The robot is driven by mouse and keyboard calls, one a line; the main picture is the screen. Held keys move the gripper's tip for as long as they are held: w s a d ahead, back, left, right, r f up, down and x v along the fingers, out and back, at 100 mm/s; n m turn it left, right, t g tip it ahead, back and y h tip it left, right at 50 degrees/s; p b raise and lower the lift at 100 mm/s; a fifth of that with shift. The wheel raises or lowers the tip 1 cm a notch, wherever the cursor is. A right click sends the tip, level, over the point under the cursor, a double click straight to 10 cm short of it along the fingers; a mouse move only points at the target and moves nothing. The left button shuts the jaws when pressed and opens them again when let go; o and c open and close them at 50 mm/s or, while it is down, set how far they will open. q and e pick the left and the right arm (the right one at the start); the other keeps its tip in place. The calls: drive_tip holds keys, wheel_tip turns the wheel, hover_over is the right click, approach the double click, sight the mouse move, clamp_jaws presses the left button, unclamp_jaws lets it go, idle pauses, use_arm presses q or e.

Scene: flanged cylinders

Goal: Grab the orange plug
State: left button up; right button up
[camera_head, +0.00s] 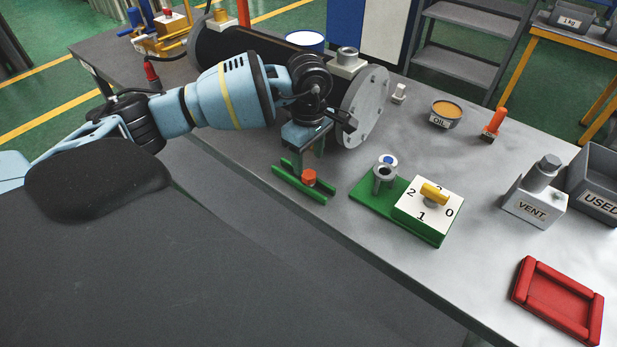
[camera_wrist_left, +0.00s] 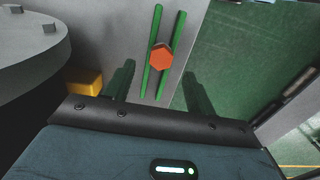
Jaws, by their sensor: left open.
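The orange plug (camera_head: 309,177) has a hexagonal head and sits between two parallel green rails (camera_head: 290,187) near the table's front edge. In the left wrist view the plug (camera_wrist_left: 161,57) lies ahead of the fingers, roughly centred between them, with the rails (camera_wrist_left: 152,60) running on either side of it. My left gripper (camera_head: 304,153) points down just above and behind the plug; it also shows in the left wrist view (camera_wrist_left: 159,73). It is open and empty, with no finger seen touching the plug. The plug's lower part is hidden. My right gripper is not in view.
A green base (camera_head: 373,200) with a numbered white dial block (camera_head: 424,225) stands to the right. An orange-handled tool (camera_head: 496,120), an oil tin (camera_head: 445,111) and a red tray (camera_head: 530,303) are further right.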

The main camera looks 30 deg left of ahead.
sight(309, 174)
use_arm(q)
wheel_tip(309, 174, down, 4)
drive_tip(key=shift+s+d+f, duration=0.1)
drive_tip(key=shift+f, duration=0.05)
drive_tip(key=c, duration=1.1)
drive_tip(key=shift+r, duration=0.55)
drive_tip(key=r, duration=0.2)
drive_tip(key=shift+s+r, duration=0.3)
drive_tip(key=shift+s, duration=0.05)
drive_tip(key=s, duration=0.5)
drive_tip(key=s+r, duration=0.1)
drive_tip(key=s, duration=0.9)
drive_tip(key=shift+s+d+r+b, duration=0.15)
drive_tip(key=shift+r+b, duration=0.05)
drive_tip(key=shift+b, duration=0.1)
